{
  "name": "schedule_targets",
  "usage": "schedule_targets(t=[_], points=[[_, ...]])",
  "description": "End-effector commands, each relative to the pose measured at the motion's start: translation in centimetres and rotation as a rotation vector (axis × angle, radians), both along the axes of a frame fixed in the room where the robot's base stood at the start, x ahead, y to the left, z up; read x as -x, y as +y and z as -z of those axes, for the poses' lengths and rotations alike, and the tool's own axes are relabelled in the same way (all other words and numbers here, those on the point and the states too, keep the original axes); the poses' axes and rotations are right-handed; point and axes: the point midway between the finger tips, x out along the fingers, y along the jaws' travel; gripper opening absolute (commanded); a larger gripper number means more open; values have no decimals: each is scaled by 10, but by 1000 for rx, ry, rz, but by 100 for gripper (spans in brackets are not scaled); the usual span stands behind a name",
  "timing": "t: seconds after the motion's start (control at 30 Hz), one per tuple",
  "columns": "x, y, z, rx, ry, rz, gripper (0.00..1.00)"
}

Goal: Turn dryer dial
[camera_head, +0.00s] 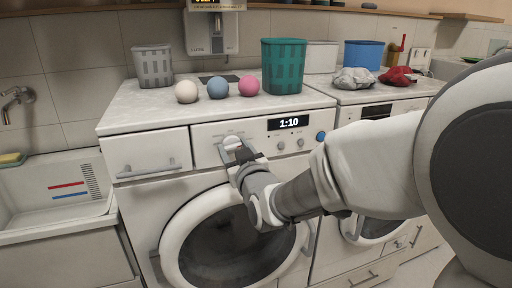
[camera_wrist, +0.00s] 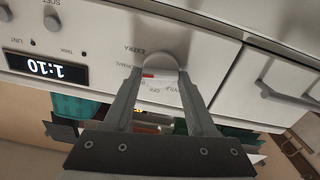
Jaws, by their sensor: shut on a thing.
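The dryer (camera_head: 165,183) is the white front-loading machine with a round door and a display (camera_head: 288,122) reading 1:10. Its white round dial (camera_head: 231,142) is on the control panel left of the display. My gripper (camera_head: 238,153) is at the dial, its fingers pointing at the panel. In the wrist view the dial (camera_wrist: 160,60) lies between the two fingertips of my gripper (camera_wrist: 160,74), which are shut on its sides. A small red mark and printed labels show around the dial. Part of the dial's rim is hidden by the fingers.
On the dryer top are a white ball (camera_head: 186,92), a blue ball (camera_head: 218,88), a pink ball (camera_head: 249,86), a grey basket (camera_head: 153,66) and a green basket (camera_head: 284,66). Grey cloth (camera_head: 354,79) and red cloth (camera_head: 398,76) lie right. A sink (camera_head: 55,190) stands left.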

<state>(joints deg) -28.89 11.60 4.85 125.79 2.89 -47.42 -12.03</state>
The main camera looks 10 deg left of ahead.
Motion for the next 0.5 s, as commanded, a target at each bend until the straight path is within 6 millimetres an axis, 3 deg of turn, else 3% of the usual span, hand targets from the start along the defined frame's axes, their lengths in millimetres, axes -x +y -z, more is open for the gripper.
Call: schedule_targets(t=[0.5], points=[[-1, -2, 5, -273, 164, 1, 1]])
